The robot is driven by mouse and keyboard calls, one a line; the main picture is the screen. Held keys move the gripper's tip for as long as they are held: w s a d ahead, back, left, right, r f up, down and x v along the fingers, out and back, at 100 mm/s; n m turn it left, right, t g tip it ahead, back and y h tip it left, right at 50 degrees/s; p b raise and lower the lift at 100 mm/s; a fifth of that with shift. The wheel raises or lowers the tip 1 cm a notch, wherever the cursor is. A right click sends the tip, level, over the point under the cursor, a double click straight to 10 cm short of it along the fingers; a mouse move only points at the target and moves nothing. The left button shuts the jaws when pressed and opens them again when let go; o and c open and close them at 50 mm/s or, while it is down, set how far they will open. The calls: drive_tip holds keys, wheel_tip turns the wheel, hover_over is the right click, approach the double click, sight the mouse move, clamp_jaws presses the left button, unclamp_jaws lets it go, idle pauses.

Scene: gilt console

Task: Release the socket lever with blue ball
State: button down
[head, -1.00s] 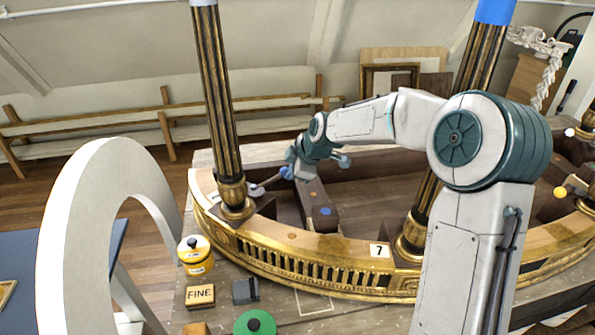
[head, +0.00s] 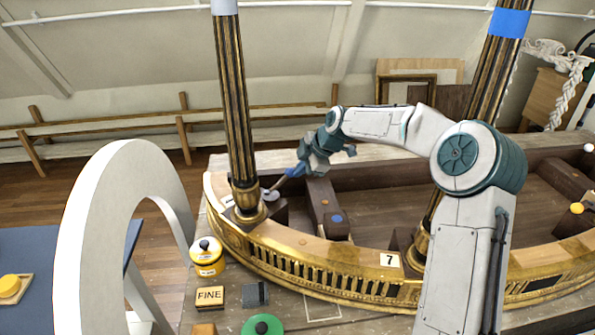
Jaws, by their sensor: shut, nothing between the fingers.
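The socket lever (head: 277,184) is a short rod at the foot of the left fluted column (head: 238,120). Its blue ball end (head: 296,170) is right at my gripper (head: 299,169). The rod slants up and right from the column's base. My gripper is shut with nothing between its fingers, and its fingertips are at or against the blue ball. The gripper partly hides the ball, so I cannot tell exact contact.
The curved gilt console (head: 300,262) has a dark beam (head: 325,205) just right of the lever. A second column (head: 490,85) with a blue band stands right. A white arch (head: 95,215), yellow pot (head: 207,256), FINE block (head: 210,297) and green disc (head: 262,327) are in front.

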drive_tip(key=shift+w+r, duration=0.15)
drive_tip(key=shift+w, duration=0.05)
drive_tip(key=b+v, duration=0.2)
drive_tip(key=v, duration=1.1)
drive_tip(key=shift+s+r+b, duration=0.2)
drive_tip(key=shift+s+b, duration=0.2)
drive_tip(key=shift+d, duration=0.15)
drive_tip(key=s+d+f+m+h, duration=0.2)
drive_tip(key=s+m, duration=0.5)
drive_tip(key=s, duration=0.4)
drive_tip(key=s+d+f+m+h, duration=0.2)
drive_tip(key=s+m, duration=0.5)
drive_tip(key=s, duration=0.5)
drive_tip(key=s+d+f+m+h, duration=0.2)
drive_tip(key=s+f+m, duration=0.3)
drive_tip(key=s, duration=0.7)
drive_tip(key=shift+s+d+m, duration=0.2)
drive_tip(key=shift+d+m, duration=0.5)
drive_tip(key=shift+m, duration=0.4)
